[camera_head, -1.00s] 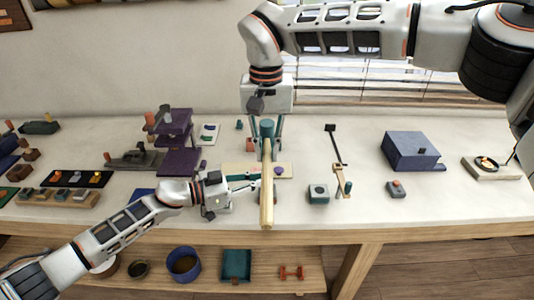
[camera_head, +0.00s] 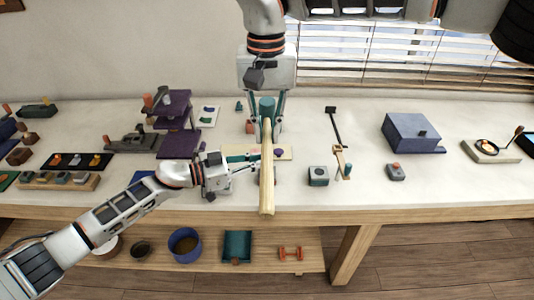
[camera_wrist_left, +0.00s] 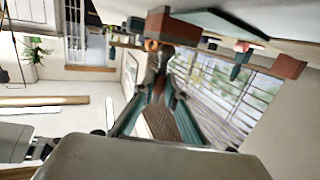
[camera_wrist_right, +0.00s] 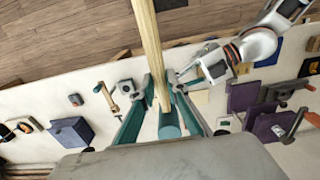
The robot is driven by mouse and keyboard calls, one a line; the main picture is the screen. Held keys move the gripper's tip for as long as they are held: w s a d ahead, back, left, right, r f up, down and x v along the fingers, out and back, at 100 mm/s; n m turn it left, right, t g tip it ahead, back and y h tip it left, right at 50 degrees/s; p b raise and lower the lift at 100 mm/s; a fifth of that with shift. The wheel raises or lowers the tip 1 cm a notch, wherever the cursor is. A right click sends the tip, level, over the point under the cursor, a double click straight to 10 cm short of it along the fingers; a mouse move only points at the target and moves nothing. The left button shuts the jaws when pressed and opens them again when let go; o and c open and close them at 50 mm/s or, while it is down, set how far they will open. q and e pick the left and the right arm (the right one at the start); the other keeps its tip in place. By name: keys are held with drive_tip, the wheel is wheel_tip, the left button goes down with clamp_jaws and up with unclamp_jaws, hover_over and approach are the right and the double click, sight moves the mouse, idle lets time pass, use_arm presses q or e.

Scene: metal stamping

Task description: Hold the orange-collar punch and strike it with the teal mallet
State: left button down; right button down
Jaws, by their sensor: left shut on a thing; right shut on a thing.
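The teal mallet has a teal head (camera_head: 267,105) and a long pale wooden handle (camera_head: 267,180). My right gripper (camera_head: 265,122) is shut on it, with the handle pointing toward the front of the bench. The right wrist view also shows the teal head (camera_wrist_right: 169,125) between the fingers. My left gripper (camera_head: 258,157) is low over the bench, partly behind the mallet handle. In the left wrist view its teal fingers are shut on a slim grey punch (camera_wrist_left: 158,65) with an orange collar (camera_wrist_left: 152,45). The mallet hides most of the punch in the head view.
A pale board (camera_head: 284,153) lies under the left gripper.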

sight(267, 121)
drive_tip(key=w+f+g, duration=0.1)
drive_tip(key=w+f, duration=0.3)
drive_tip(key=f, duration=0.3)
drive_tip(key=shift+w, duration=0.15)
idle(0.3)
drive_tip(key=shift+r, duration=0.1)
idle(0.3)
drive_tip(key=shift+r, duration=1.9)
drive_tip(key=shift+f, duration=0.15)
